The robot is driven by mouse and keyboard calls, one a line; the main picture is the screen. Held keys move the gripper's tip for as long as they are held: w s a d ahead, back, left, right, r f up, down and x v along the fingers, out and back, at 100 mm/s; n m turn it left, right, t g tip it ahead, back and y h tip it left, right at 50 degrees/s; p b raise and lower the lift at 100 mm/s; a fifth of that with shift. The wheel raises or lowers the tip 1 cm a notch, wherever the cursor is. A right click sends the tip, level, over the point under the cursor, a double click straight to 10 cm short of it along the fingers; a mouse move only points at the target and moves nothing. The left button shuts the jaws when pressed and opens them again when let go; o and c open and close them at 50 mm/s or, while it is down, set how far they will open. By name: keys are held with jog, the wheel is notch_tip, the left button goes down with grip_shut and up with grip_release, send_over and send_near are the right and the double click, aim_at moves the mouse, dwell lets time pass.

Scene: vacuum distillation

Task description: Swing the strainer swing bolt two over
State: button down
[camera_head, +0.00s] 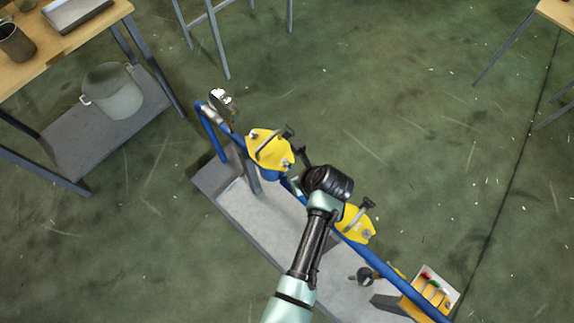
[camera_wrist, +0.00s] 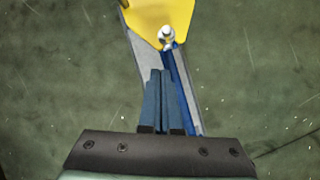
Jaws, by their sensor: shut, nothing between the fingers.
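Two yellow strainer covers sit along a blue pipe, a left one (camera_head: 268,150) and a right one (camera_head: 357,226). The left cover has a dark bar handle across it and a dark knob at its upper right. The right cover has a dark T-shaped handle. In the wrist view, a yellow cover (camera_wrist: 158,14) is at the top, with a silver bolt (camera_wrist: 167,38) at its near tip. I cannot tell which bolt is number two. My gripper (camera_wrist: 161,72) is shut and empty, its fingertips short of that bolt. In the head view, my wrist hides the pipe between the covers.
The blue pipe (camera_head: 372,258) runs over a grey stand base (camera_head: 248,215). A small box with coloured items (camera_head: 432,287) is at lower right. A wooden table (camera_head: 60,50) with a bucket (camera_head: 112,92) on its lower shelf is at left.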

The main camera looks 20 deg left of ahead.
jog(key=w+a+r+v, duration=0.1)
jog(key=a+v, duration=0.1)
jog(key=v, duration=0.8)
jog(key=w+d+r+n+t+h, duration=0.1)
jog(key=w+r+n+t, duration=0.35)
jog(key=r, duration=0.75)
jog(key=w+d+r+n+t, duration=0.2)
jog(key=w+r+n+t, duration=0.3)
jog(key=r, duration=0.7)
jog(key=w+d+r+n+t+h, duration=0.1)
jog(key=w+r+n+t, duration=0.35)
jog(key=r, duration=0.75)
jog(key=s+d+r+n+t, duration=0.1)
jog(key=s+r+n+t, duration=0.2)
jog(key=r, duration=0.7)
jog(key=s+d+r+n+t+h, duration=0.1)
jog(key=s+r+n+t, duration=0.3)
jog(key=r, duration=0.7)
jog(key=s+d+r+n+t+h, duration=0.1)
jog(key=s+r+n+t, duration=0.2)
jog(key=s+r+n, duration=0.3)
notch_tip(320, 180, up, 5)
jog(key=shift+s+f+p, duration=0.1)
jog(key=shift+s+p, duration=0.2)
jog(key=shift+s, duration=0.4)
jog(key=shift+d, duration=0.15)
